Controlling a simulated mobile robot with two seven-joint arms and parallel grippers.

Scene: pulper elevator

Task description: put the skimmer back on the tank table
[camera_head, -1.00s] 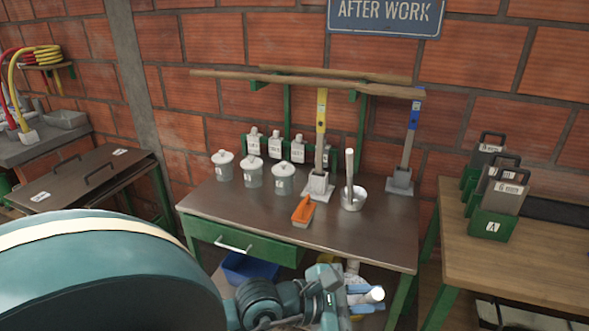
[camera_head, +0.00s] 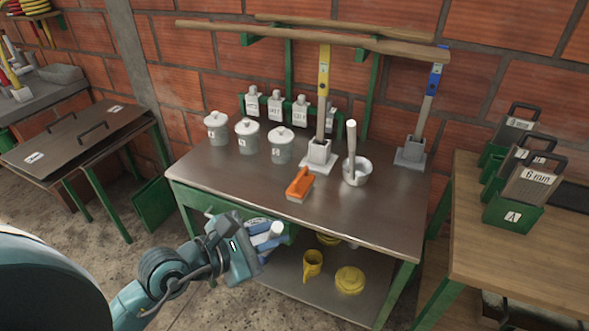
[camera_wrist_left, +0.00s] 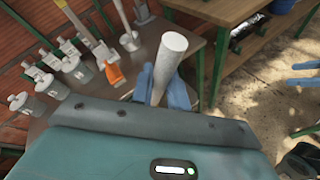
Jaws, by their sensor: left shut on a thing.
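My left gripper (camera_head: 266,238) is shut on a pale round handle (camera_head: 276,229), in front of the middle table's front edge. In the left wrist view the handle (camera_wrist_left: 172,58) stands up between the blue fingers. The handle may be the skimmer's; whatever is at its other end is hidden. The middle table (camera_head: 390,225) has a dark metal top and green legs. I cannot tell whether it is the tank table; a low stand with lidded metal covers (camera_head: 65,145) is at the left.
On the middle table stand lidded pots (camera_head: 247,137), an orange brush (camera_head: 299,185), a mortar with pestle (camera_head: 356,170) and two upright level-like tools (camera_head: 320,150). Yellow cups (camera_head: 312,265) sit on its shelf. A wooden table (camera_head: 520,240) is at right. The table's front right top is clear.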

